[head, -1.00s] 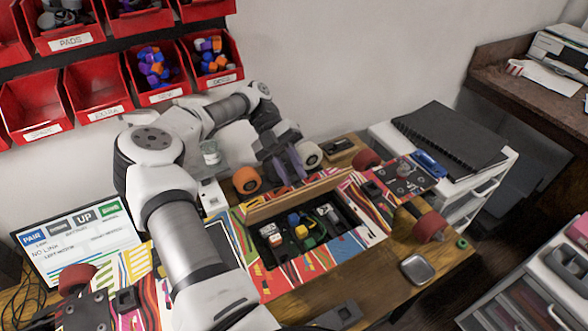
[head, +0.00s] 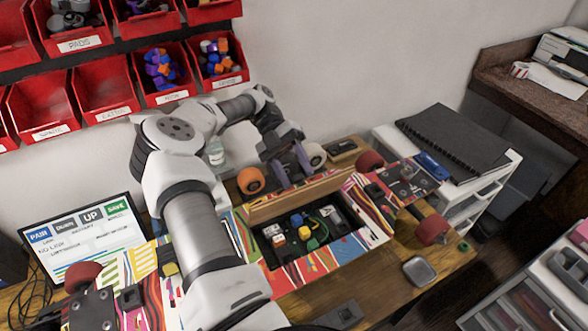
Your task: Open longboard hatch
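The longboard (head: 345,246) lies upside down across the wooden bench, with a colourful striped underside. Its hatch (head: 298,197) stands raised along the far edge of a dark compartment (head: 330,216) that is exposed and holds several small coloured parts. My gripper (head: 288,172) is just behind the raised hatch, pointing down, with its purple-grey fingers partly hidden by the hatch. I cannot tell whether the fingers touch the hatch or how far apart they are.
Orange (head: 251,180) and cream (head: 314,155) wheels are close beside my gripper. Red wheels (head: 432,229) sit at the board's right end. A small grey tray (head: 418,271) is on the bench front. A screen (head: 82,242) stands at left. Red bins (head: 105,87) hang above.

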